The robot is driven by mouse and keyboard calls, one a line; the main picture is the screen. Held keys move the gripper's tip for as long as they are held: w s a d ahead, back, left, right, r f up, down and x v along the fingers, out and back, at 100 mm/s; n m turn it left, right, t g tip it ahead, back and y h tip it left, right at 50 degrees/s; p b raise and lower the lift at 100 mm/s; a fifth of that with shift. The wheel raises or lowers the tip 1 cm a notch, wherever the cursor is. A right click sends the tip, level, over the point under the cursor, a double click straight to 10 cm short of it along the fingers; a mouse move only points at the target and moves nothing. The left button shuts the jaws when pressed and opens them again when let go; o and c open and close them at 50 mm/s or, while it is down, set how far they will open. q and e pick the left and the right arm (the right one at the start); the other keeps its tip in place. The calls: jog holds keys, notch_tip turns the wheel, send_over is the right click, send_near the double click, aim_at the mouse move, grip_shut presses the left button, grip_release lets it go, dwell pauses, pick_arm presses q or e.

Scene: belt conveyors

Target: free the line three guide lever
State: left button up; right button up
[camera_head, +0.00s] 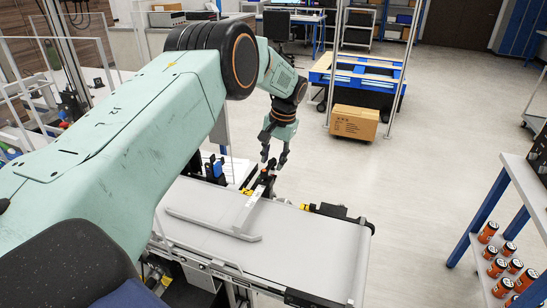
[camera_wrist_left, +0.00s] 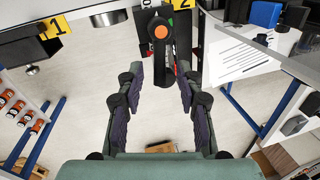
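My left gripper (camera_head: 272,152) is open above the far edge of the grey conveyor belt (camera_head: 310,238). In the left wrist view the open fingers (camera_wrist_left: 159,78) stand either side of the near end of a dark lever-like part (camera_wrist_left: 162,62), apart from it; I cannot tell its depth. An orange round knob (camera_wrist_left: 161,31) sits on it. In the head view a dark part with a red bit (camera_head: 268,172) is just below the fingertips. A pale guide bar (camera_head: 250,208) crosses the belt there. No number three tag is readable. My right gripper is not in view.
Yellow tags 1 (camera_wrist_left: 57,27) and 2 (camera_wrist_left: 180,4) show in the wrist view. A rack with several orange cans (camera_head: 500,262) stands at right. A cardboard box (camera_head: 354,122) and a blue cart (camera_head: 360,75) stand behind. Floor between is clear.

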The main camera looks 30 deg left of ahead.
pick_arm(q)
notch_tip(320, 180, up, 12)
jog(key=d, duration=0.2)
jog(key=shift+w, duration=0.15)
jog(key=shift+d+f, duration=0.1)
jog(key=shift+d, duration=0.05)
